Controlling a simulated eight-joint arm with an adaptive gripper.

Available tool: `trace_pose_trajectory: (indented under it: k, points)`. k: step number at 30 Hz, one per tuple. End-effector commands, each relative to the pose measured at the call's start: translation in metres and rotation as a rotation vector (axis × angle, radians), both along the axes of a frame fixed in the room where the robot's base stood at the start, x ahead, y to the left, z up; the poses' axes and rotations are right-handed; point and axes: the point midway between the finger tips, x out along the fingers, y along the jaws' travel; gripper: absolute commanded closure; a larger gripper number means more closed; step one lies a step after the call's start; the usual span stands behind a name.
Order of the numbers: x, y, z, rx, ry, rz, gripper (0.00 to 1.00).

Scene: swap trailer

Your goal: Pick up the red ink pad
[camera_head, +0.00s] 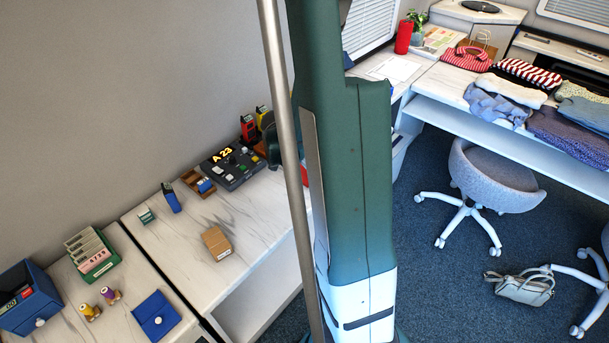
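I cannot pick out a red ink pad for certain. A small red upright object (249,128) stands at the back of the white marbled counter (240,228), beside a yellow one (263,116). It is too small to tell what it is. A wooden holder (199,186) with a blue item in it lies on the same counter. My green column fills the middle of the head view and hides the right end of this counter. My gripper is not in view.
A black keypad device (232,168) reads "A 23". A brown box (217,243), a green rack (92,253) and a blue drawer box (30,297) stand on the counters. A grey chair (495,180) and a bag (521,287) occupy the floor at right.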

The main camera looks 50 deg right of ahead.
Motion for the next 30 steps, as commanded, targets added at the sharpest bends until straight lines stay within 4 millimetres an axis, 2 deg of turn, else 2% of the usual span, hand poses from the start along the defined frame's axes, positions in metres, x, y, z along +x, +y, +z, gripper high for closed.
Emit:
trace_pose_trajectory:
  k: [14, 24, 30]
  points:
    - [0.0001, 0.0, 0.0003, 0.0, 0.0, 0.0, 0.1]
    - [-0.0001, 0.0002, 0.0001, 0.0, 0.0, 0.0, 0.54]
    - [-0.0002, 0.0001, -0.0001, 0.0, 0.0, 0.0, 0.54]
